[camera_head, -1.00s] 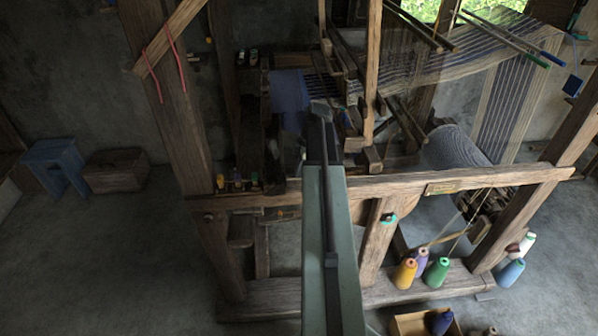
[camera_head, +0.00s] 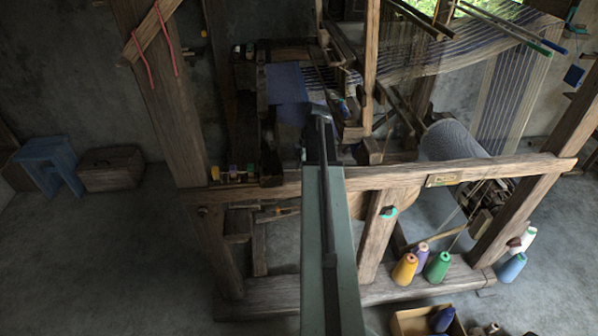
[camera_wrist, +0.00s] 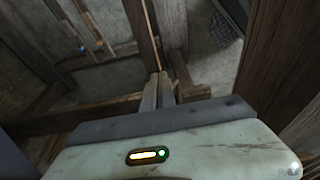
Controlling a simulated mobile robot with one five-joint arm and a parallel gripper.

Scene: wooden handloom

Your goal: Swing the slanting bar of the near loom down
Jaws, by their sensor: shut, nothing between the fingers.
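A slanting wooden bar (camera_head: 150,32) crosses the tall left post (camera_head: 160,95) of the near loom at the upper left of the head view. It runs from lower left to upper right, and its upper end is cut off by the frame edge. Red cords hang by it. My gripper (camera_head: 319,115) is at the end of my arm, over the loom, right of the bar and lower in the picture, clearly apart from it. In the wrist view my gripper (camera_wrist: 158,86) has its fingers together with nothing between them. I cannot make out the slanting bar there.
The loom's front rail (camera_head: 400,178) runs across below my gripper. Blue cloth (camera_head: 287,83) and a striped warp roll (camera_head: 452,140) lie behind it. Coloured cones, such as a green one (camera_head: 438,266), stand at the lower right.

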